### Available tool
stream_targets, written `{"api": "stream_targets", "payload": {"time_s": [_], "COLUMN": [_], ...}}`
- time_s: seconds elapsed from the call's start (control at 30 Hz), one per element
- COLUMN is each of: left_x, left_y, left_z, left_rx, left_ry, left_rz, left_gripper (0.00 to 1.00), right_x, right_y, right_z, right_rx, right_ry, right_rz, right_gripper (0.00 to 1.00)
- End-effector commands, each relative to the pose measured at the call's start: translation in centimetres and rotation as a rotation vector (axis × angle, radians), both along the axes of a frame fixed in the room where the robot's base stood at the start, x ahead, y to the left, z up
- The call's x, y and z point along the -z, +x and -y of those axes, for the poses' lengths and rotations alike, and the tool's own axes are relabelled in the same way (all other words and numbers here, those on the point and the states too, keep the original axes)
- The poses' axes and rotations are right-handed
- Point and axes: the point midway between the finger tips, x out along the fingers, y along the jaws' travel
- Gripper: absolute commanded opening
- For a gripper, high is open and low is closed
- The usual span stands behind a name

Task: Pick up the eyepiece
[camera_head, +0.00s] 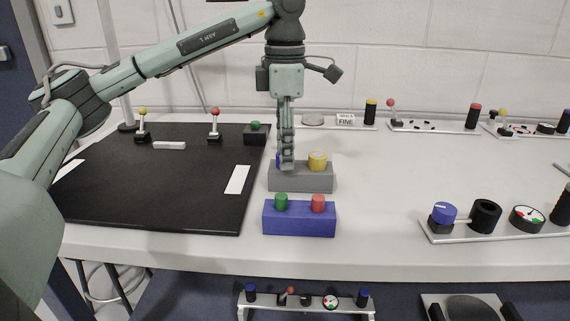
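No part is labelled as the eyepiece, and I cannot tell for certain which one it is. A grey block (301,180) on the white table carries a yellow round cap (317,161) on its right. A small blue part (278,159) shows at the block's left, mostly hidden behind my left gripper (287,166). My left gripper points straight down with its fingertips at the left of the grey block, seen edge-on, so its opening and any hold on the blue part cannot be told. My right gripper is out of view.
A blue block (299,221) with green and red caps stands in front. A black mat (160,180) with levers lies left. At right is a plate with a blue knob (444,212), a black hollow cylinder (485,216) and a gauge (526,218). The table's centre right is clear.

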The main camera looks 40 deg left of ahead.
Motion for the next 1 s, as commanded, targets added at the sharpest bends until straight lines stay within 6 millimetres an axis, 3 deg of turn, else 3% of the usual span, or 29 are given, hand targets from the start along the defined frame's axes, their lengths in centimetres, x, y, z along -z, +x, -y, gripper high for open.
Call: {"api": "stream_targets", "payload": {"time_s": [0.03,0.4,0.77,1.0], "left_x": [0.0,-0.1,-0.7,-4.2], "left_y": [0.0,0.0,0.1,0.1], "left_z": [0.0,0.0,0.1,0.1], "left_rx": [0.000,0.000,0.000,0.001], "left_ry": [0.000,0.000,-0.001,-0.001], "left_rz": [0.000,0.000,0.002,0.003], "left_gripper": [0.43,0.00,0.00,0.00], "right_x": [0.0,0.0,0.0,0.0], "right_y": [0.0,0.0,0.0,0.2], "right_z": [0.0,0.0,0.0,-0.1], "right_rx": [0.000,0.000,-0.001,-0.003], "right_ry": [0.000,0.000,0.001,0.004], "right_rz": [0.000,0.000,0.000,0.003], "right_gripper": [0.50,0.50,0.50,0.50]}}
